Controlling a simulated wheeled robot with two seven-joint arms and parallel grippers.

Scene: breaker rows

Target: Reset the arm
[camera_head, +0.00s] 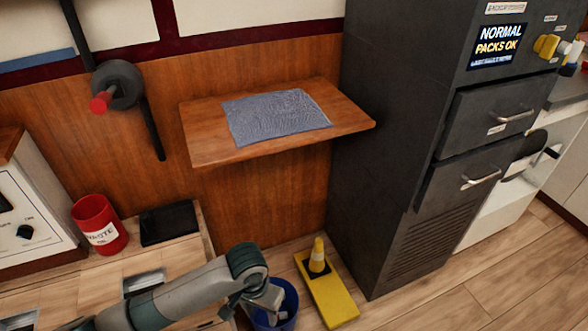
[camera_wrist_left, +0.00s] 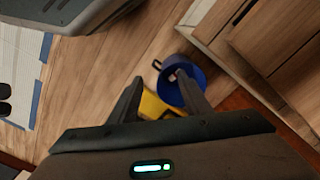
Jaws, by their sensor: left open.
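My left arm (camera_head: 185,291) reaches in from the bottom left of the head view, over the wooden counter, and bends down at its end. My left gripper (camera_head: 266,299) is above or beside a blue bucket (camera_head: 288,308); the head view does not show the gap. In the left wrist view the gripper (camera_wrist_left: 158,84) has its two fingers apart with nothing held between them. The blue bucket (camera_wrist_left: 190,88) and a yellow object (camera_wrist_left: 153,106) on the floor lie beyond the fingers. My right gripper does not show.
A wooden wall shelf (camera_head: 345,120) holds a grey cloth (camera_head: 275,114). A dark cabinet (camera_head: 385,160) with drawers stands at right. A yellow floor stand (camera_head: 330,292) is beside the bucket. A red waste bin (camera_head: 98,226) and a black tray (camera_head: 169,223) sit on the counter.

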